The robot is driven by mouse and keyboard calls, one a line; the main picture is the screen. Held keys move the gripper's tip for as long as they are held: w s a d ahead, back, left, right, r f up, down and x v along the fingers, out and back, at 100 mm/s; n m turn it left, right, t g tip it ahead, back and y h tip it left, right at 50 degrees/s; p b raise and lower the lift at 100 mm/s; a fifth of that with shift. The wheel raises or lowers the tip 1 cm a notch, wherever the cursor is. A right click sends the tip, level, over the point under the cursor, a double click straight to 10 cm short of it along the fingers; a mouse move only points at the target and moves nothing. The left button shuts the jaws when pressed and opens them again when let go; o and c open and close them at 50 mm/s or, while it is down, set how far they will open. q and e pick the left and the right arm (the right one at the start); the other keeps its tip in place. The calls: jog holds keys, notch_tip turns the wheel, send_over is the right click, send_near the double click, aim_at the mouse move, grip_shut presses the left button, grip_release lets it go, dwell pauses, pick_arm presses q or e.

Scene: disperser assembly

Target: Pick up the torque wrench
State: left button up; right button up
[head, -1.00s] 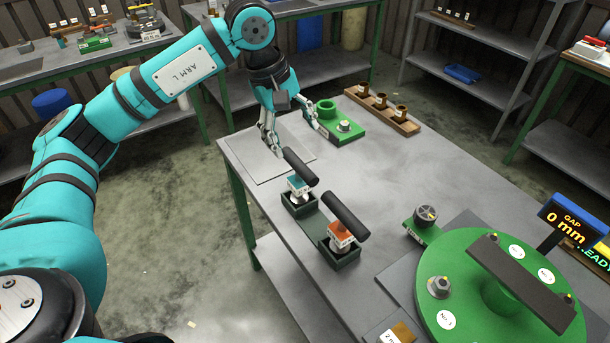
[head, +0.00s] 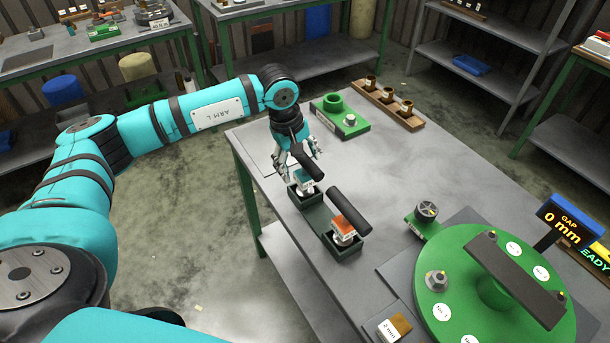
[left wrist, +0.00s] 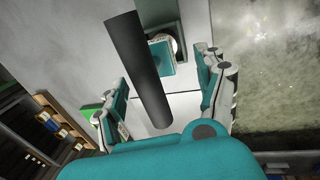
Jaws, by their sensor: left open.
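Two tools with black cylindrical handles stand in a dark green two-pocket holder (head: 318,229) on the table. The nearer tool has an orange-red head (head: 343,227); the farther one has a teal head (head: 304,181). I cannot tell from their looks which is the torque wrench. My left gripper (head: 300,164) is open just behind the teal-headed tool, pointing down, empty. In the left wrist view, that tool's black handle (left wrist: 138,70) and teal head (left wrist: 164,53) lie between the spread fingers, and no contact is clear. My right gripper is out of view.
A green block (head: 343,122) and a wooden rack with brass cups (head: 390,104) sit at the table's back. A large green round fixture (head: 459,290) and a gap display (head: 566,220) occupy the front right. The table's middle is clear.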

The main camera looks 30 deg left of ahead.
aim_at(304, 174)
pick_arm(q)
jog(key=f, duration=0.1)
jog(key=f+p, duration=0.1)
jog(key=f, duration=0.1)
jog(key=shift+w+d+f, duration=0.3)
jog(key=shift+d, duration=0.1)
jog(key=shift+f, duration=0.35)
jog(key=shift+c, duration=0.2)
jog(key=c, duration=1.4)
jog(key=shift+w+r, duration=0.1)
jog(key=shift+r, duration=0.05)
grip_shut()
